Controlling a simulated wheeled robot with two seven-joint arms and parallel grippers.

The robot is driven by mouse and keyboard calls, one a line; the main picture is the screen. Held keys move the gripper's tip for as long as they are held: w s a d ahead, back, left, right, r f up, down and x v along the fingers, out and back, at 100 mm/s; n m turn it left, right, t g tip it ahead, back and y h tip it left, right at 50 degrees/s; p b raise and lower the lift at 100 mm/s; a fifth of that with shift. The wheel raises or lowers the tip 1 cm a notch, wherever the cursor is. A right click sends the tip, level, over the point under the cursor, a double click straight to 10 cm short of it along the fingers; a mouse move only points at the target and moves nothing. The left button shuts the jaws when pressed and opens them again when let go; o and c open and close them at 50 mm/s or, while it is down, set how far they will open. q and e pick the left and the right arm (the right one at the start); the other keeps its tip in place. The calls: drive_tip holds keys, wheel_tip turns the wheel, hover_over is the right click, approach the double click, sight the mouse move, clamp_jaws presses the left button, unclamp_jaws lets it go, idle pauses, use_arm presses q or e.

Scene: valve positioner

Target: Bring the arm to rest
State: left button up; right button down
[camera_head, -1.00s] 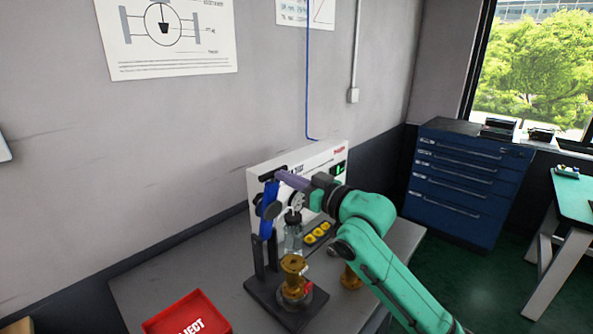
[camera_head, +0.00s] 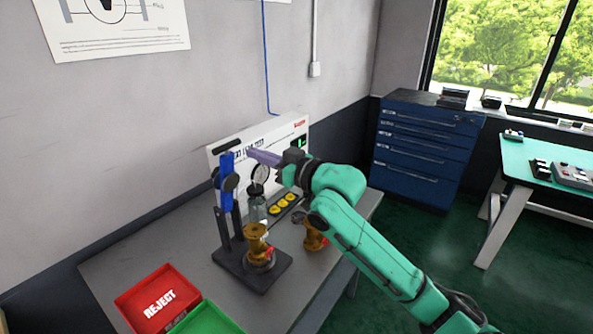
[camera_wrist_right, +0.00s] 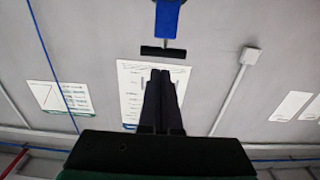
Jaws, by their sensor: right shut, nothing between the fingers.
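My right gripper (camera_head: 253,155) reaches in from the right over the bench, its fingers shut and empty. Its tips are just right of a blue lever (camera_head: 228,182) with a black crossbar handle (camera_head: 227,147) on a black stand. In the right wrist view the shut fingers (camera_wrist_right: 161,75) point towards the crossbar (camera_wrist_right: 163,51), with a small gap in the picture. A brass valve body (camera_head: 257,245) stands upright on the stand's black base, below a gauge (camera_head: 260,175) and a clear cylinder (camera_head: 257,207). My left gripper is out of view.
A red REJECT tray (camera_head: 158,297) and a green tray (camera_head: 205,320) are at the front left. A second brass valve (camera_head: 314,238) stands under my right arm. A white panel (camera_head: 295,133) stands behind, with yellow round items (camera_head: 284,203) before it.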

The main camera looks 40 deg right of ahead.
drive_tip(key=b+v, duration=0.4)
drive_tip(key=v, duration=0.4)
drive_tip(key=s+f+m+g+h, duration=0.15)
drive_tip(key=f+g, duration=0.25)
drive_tip(key=f, duration=0.9)
drive_tip(key=s+f+g+h, duration=0.3)
drive_tip(key=f, duration=1)
drive_tip(key=s+a+f+g+h, duration=0.1)
drive_tip(key=s+a+f+g, duration=0.2)
drive_tip(key=s+f, duration=0.35)
drive_tip(key=s+a+f+g, duration=0.3)
drive_tip(key=s+f+g, duration=0.1)
drive_tip(key=s+f, duration=0.25)
wheel_tip(320, 180, down, 21)
drive_tip(key=s, duration=0.2)
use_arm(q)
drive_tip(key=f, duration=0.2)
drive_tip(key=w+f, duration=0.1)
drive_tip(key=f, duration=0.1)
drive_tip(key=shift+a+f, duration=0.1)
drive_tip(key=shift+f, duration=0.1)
use_arm(e)
drive_tip(key=s+d+f+g, duration=0.2)
drive_tip(key=s+d+f, duration=0.1)
drive_tip(key=s+f, duration=1.3)
drive_tip(key=shift+s+f, duration=0.15)
drive_tip(key=shift+s, duration=0.65)
